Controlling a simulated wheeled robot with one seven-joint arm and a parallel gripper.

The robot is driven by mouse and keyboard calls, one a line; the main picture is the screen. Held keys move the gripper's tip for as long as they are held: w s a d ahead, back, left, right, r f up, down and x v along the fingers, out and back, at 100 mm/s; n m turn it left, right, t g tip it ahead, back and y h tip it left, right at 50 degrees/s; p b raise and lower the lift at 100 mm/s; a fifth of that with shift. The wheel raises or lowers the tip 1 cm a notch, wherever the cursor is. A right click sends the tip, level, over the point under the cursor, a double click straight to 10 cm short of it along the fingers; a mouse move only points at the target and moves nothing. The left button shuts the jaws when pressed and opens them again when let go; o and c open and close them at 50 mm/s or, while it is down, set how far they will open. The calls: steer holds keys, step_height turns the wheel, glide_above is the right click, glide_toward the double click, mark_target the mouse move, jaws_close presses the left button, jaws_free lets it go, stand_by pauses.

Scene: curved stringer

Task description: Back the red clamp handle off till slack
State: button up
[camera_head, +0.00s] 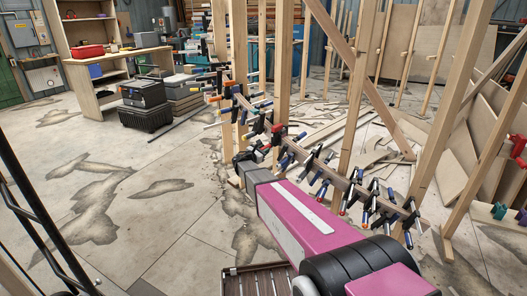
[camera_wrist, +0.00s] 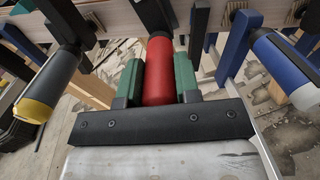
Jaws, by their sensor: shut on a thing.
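The red clamp handle (camera_wrist: 158,88) stands in the middle of the wrist view, its upper end meeting a black clamp part. My gripper (camera_wrist: 158,70) has green-padded fingers pressed on the handle's left and right sides. The fingers are shut on it, and the handle lies between them roughly in line. In the head view my gripper (camera_head: 249,157) is at the clamped stringer (camera_head: 335,181), beyond my magenta arm. The held handle is hard to single out there. The clamp's jaws and screw are mostly hidden in the wrist view.
A blue clamp handle (camera_wrist: 284,68) is close on the right, and a black handle with a yellow end (camera_wrist: 48,86) on the left. More clamps line the stringer. Wooden posts (camera_head: 357,110) stand around it. Open floor (camera_head: 150,200) lies to the left.

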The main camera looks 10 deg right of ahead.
steer(key=shift+n, duration=0.3)
steer(key=o, duration=0.9)
steer(key=v, duration=1)
steer(key=shift+s+a, duration=0.25)
steer(key=v, duration=0.3)
steer(key=shift+s+a, duration=0.1)
steer(key=shift+a, duration=0.05)
